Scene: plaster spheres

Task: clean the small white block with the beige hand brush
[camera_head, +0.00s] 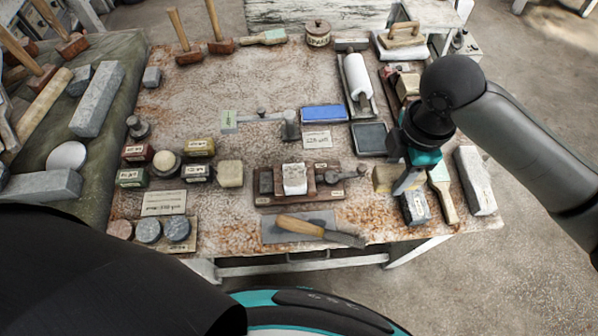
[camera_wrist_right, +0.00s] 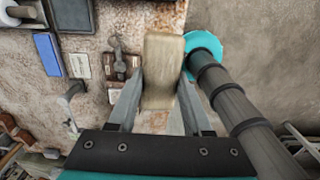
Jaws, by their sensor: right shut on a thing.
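The small white block (camera_head: 294,179) stands in a dark wooden holding fixture (camera_head: 268,200) near the front middle of the table. My right gripper (camera_head: 402,182) is at the right part of the table, to the right of the fixture. It is shut on the beige hand brush (camera_head: 384,179), which is apart from the white block. In the right wrist view the brush (camera_wrist_right: 160,75) sits between the two fingers (camera_wrist_right: 158,112). Its bristles cannot be made out. My left gripper is not in view.
A wooden-handled tool (camera_head: 300,226) lies on a grey plate in front of the fixture. A blue block (camera_head: 324,113) lies behind the fixture.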

